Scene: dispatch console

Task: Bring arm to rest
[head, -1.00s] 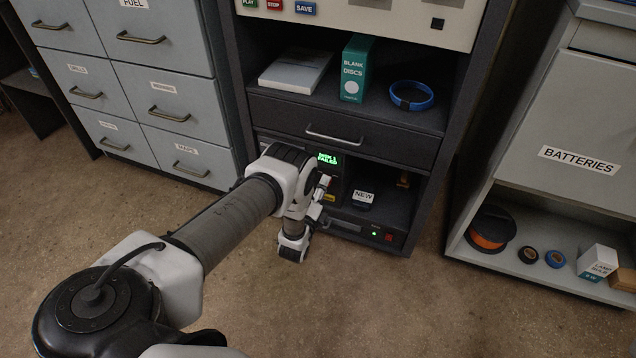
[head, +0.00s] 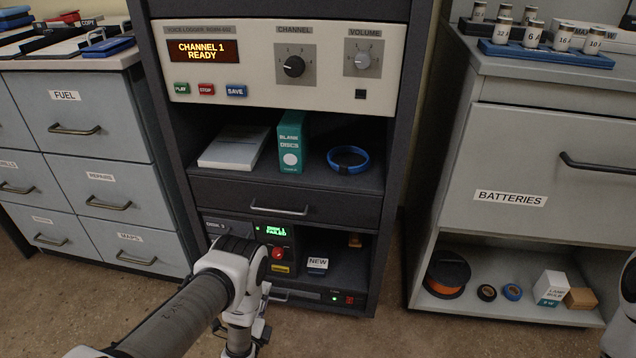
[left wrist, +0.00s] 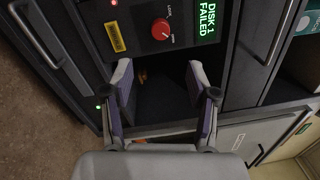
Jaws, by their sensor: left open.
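My left arm (head: 185,315) reaches in from the lower left to the front of the dark rack. My left gripper (head: 264,312) is low before the rack's bottom bay, mostly hidden behind my own wrist. In the left wrist view my left gripper (left wrist: 160,78) has its two fingers wide apart with nothing between them. Beyond the fingers are the dark bay and the panel with a red knob (left wrist: 160,28) and a green "DISK 1 FAILED" display (left wrist: 206,20). Whether a fingertip touches the rack I cannot tell. My right gripper does not show.
The rack holds a voice-logger panel (head: 285,65) reading "CHANNEL 1 READY", a teal disc box (head: 291,142), a blue ring (head: 347,159), a shut drawer (head: 300,200) and an item marked "NEW" (head: 317,265). Cabinets stand on both sides. Floor (head: 380,335) is free at the front.

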